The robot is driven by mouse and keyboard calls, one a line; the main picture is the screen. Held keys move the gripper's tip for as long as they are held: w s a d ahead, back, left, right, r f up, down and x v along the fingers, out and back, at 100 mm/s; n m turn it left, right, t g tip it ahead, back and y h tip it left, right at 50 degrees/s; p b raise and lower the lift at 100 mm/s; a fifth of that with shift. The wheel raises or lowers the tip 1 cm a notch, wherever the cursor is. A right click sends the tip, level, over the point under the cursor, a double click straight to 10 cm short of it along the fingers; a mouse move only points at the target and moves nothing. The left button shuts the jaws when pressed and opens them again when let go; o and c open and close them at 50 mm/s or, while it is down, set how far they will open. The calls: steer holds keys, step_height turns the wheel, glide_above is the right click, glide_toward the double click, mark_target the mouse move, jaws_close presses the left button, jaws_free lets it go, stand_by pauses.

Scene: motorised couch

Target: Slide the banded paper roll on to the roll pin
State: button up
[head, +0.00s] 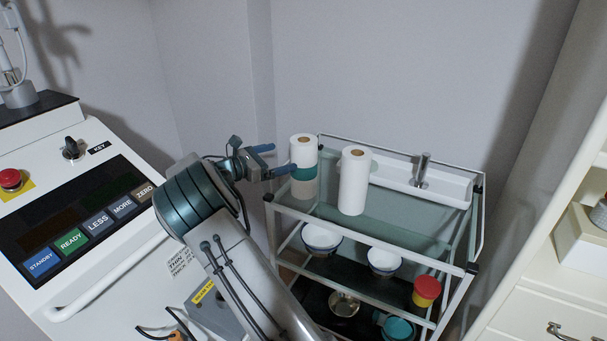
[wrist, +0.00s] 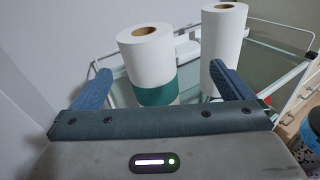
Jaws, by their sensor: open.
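The banded paper roll (head: 303,152) is white with a teal band around its lower part and stands upright on the trolley's glass top. It also shows in the wrist view (wrist: 146,55). My gripper (head: 276,160) is open and empty at the left of this roll, fingers pointing at it at about band height. In the wrist view the roll appears between the two fingers (wrist: 160,78), seemingly just beyond their tips; I cannot tell if either touches. The roll pin (head: 423,168) is a short grey upright post at the white tray, with nothing on it.
A plain white roll (head: 354,182) stands close right of the banded one, between it and the pin. The white tray (head: 442,187) lies along the trolley's back. A white rail (head: 375,147) edges the top. Bowls and a red-lidded tub (head: 427,287) sit on lower shelves.

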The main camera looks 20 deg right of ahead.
steer(key=shift+n+t+h, duration=0.4)
steer(key=shift+n+t, duration=0.1)
steer(key=shift+n, duration=0.1)
steer(key=x, duration=0.3)
steer(key=w+p+x, duration=0.1)
steer(key=x, duration=0.7)
steer(key=shift+w+a+f, duration=0.1)
steer(key=shift+w+f, duration=0.2)
steer(key=shift+f, duration=0.05)
steer(key=c, duration=1.6)
step_height(320, 180, up, 11)
steer(key=p, duration=0.1)
glide_above(304, 147)
steer(key=w+d, duration=0.4)
steer(key=shift+s, duration=0.25)
steer(key=s+d+r+p, duration=0.3)
steer(key=s+d, duration=0.1)
steer(key=d, duration=0.8)
steer(key=s+d+r+g+p, duration=0.1)
steer(key=s+d+r+p, duration=0.2)
steer(key=d, duration=0.9)
steer(key=s+d+r+m+p, duration=0.1)
steer(key=s+d+r+p, duration=0.2)
steer(key=d, duration=0.9)
steer(key=s+p, duration=0.1)
steer(key=s, duration=0.2)
steer(key=shift+d+p, duration=0.2)
steer(key=shift+p, duration=0.15)
